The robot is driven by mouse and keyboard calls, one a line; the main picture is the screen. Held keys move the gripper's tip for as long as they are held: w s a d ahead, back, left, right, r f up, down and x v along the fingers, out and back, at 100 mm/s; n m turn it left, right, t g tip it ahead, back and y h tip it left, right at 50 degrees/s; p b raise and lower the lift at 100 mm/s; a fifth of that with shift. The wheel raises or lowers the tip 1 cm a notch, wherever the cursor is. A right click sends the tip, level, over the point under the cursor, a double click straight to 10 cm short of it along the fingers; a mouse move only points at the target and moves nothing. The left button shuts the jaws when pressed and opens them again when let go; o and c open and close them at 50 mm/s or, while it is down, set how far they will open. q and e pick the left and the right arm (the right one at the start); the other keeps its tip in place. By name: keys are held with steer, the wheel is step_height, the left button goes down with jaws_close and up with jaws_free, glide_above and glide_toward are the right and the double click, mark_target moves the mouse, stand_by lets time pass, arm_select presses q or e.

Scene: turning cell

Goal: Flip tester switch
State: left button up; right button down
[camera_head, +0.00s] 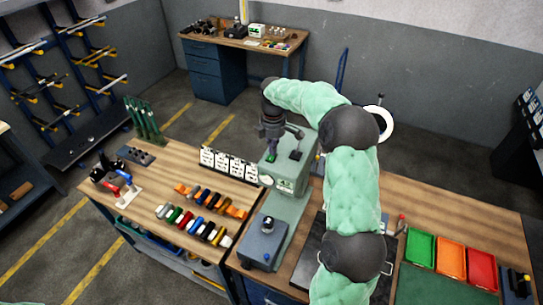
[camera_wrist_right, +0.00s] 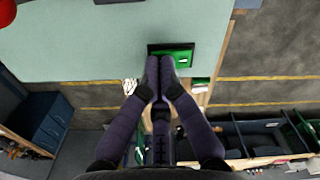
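The tester is a pale green machine (camera_head: 287,178) on the bench in the middle of the head view; its flat top (camera_wrist_right: 95,40) fills the upper left of the wrist view. A green rocker switch in a black frame (camera_wrist_right: 176,56) sits on that top. It also shows as a small green patch (camera_head: 271,158) in the head view. My right gripper (camera_wrist_right: 159,64) is shut, its two fingertips together at the switch's near edge and partly covering it. I cannot tell whether they touch it. No object shows between the fingers. My left gripper is in neither view.
A grey box with a black knob (camera_head: 262,243) stands in front of the tester. A white rack (camera_head: 229,164) and rows of coloured parts (camera_head: 200,215) lie to its left. Green, orange and red trays (camera_head: 451,259) are at the right. My right arm covers the middle of the bench.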

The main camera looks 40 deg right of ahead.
steer(key=shift+f, duration=0.35)
steer(key=shift+a, duration=0.1)
steer(key=shift+r+p, duration=0.55)
steer(key=shift+r, duration=0.3)
steer(key=shift+r+p, duration=1.9)
steer(key=shift+r, duration=0.85)
steer(key=shift+f, duration=0.1)
